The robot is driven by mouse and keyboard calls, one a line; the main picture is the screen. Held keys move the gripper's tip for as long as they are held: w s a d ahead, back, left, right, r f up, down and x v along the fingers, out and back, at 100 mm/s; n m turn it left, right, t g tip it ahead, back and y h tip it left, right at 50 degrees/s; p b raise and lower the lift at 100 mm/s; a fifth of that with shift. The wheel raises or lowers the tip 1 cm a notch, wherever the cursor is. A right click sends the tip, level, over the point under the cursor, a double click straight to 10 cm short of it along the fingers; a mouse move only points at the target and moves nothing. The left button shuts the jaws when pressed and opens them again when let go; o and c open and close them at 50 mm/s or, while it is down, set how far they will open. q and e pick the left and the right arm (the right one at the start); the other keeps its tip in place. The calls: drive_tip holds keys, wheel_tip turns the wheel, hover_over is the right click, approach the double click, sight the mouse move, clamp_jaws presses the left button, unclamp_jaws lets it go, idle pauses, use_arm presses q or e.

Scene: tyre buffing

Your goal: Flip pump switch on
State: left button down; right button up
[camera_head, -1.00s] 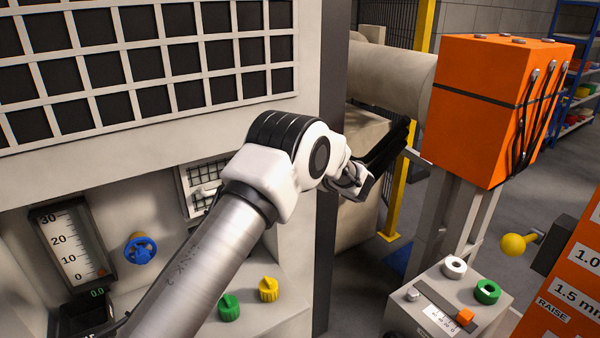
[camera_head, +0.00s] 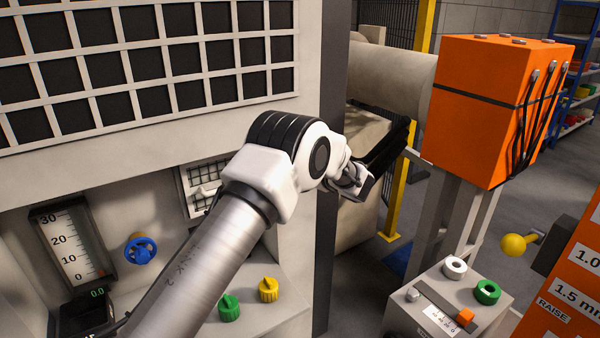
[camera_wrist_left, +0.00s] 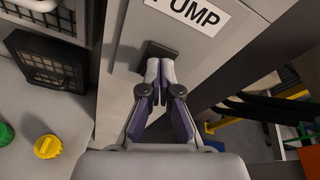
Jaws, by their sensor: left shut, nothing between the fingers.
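In the left wrist view the pump switch (camera_wrist_left: 160,50) is a dark block on a pale panel, just below the white PUMP label (camera_wrist_left: 190,12). My left gripper (camera_wrist_left: 157,72) is shut and empty. Its fingertips are right at the switch's lower edge and cover part of it. I cannot tell whether they touch it or which way the switch is set. In the head view my left arm reaches across from the lower left, with its wrist at the cabinet's dark right edge. The switch does not show there. My right gripper is not in view.
A green knob (camera_head: 229,307), a yellow knob (camera_head: 268,289) and a blue valve (camera_head: 141,250) sit on the cabinet. An orange box (camera_head: 490,105) on a post and a small control box (camera_head: 440,325) stand to the right. A yellow-knobbed lever (camera_head: 513,245) sticks out farther right.

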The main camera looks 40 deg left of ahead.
use_arm(q)
drive_tip(key=shift+w+a, duration=0.2)
drive_tip(key=shift+a, duration=0.35)
drive_tip(key=s+d+b, duration=0.1)
drive_tip(key=s+d, duration=0.1)
drive_tip(key=d, duration=0.3)
drive_tip(key=shift+s+d, duration=0.15)
drive_tip(key=shift+d, duration=0.2)
